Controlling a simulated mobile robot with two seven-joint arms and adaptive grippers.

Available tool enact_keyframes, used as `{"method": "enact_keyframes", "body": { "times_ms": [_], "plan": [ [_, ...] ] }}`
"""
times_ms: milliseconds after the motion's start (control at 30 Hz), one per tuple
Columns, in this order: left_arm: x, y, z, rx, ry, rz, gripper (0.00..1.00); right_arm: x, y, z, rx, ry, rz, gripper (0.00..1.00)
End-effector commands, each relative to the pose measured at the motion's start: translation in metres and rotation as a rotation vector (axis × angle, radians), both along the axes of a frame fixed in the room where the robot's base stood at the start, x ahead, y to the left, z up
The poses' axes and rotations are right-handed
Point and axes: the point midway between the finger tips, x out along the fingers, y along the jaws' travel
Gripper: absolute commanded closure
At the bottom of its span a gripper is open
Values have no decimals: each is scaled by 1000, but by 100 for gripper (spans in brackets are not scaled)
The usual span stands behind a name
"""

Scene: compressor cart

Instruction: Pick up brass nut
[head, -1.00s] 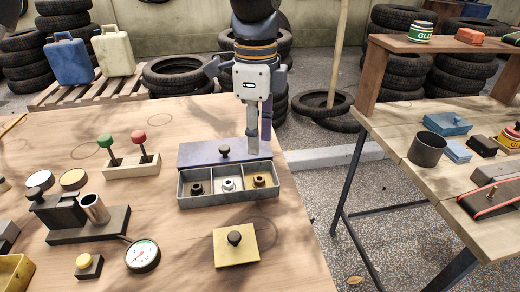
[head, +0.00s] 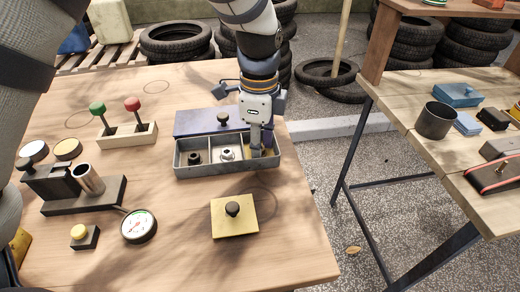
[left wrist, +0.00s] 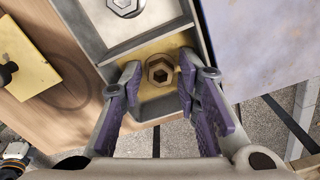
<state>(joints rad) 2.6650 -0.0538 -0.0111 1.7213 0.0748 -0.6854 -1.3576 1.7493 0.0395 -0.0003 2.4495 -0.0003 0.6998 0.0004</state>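The brass nut (left wrist: 160,70) is a hexagonal nut in the yellow-floored end compartment of the grey parts tray (head: 226,171), at the tray's right end in the head view. My left gripper (head: 262,152) reaches down into that compartment and hides the nut there. In the left wrist view my left gripper (left wrist: 159,80) is open. Its two purple-padded fingers stand on either side of the nut, with visible gaps between pads and nut. A steel nut (head: 228,154) sits in the middle compartment and a dark nut (head: 194,157) in the left one. My right gripper is not seen.
A blue-purple lid (head: 205,122) with a black knob lies behind the tray. A yellow plate (head: 235,226) with a knob lies in front. A gauge (head: 138,226) and a two-lever block (head: 127,134) stand to the left. The table's right edge is close to the tray.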

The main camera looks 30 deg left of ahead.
Motion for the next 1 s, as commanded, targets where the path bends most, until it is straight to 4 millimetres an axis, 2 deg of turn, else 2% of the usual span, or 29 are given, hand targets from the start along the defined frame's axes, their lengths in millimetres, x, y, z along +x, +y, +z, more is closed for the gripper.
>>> {"method": "enact_keyframes", "body": {
  "times_ms": [67,200,467,600,767,967,1000],
  "plan": [
    [0,0,1,0,-2,0,70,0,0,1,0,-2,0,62],
    [0,0,2,0,-2,0,100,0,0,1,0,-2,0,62],
    [0,0,2,0,-2,0,100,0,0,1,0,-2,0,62],
    [1,0,9,-1,-5,0,100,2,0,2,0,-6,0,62],
    [1,0,40,-1,-11,1,100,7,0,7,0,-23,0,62],
    [-46,-7,102,-2,-27,0,100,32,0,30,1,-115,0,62],
    [-59,-9,111,-1,-26,-1,100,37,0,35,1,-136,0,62]
  ]
}}
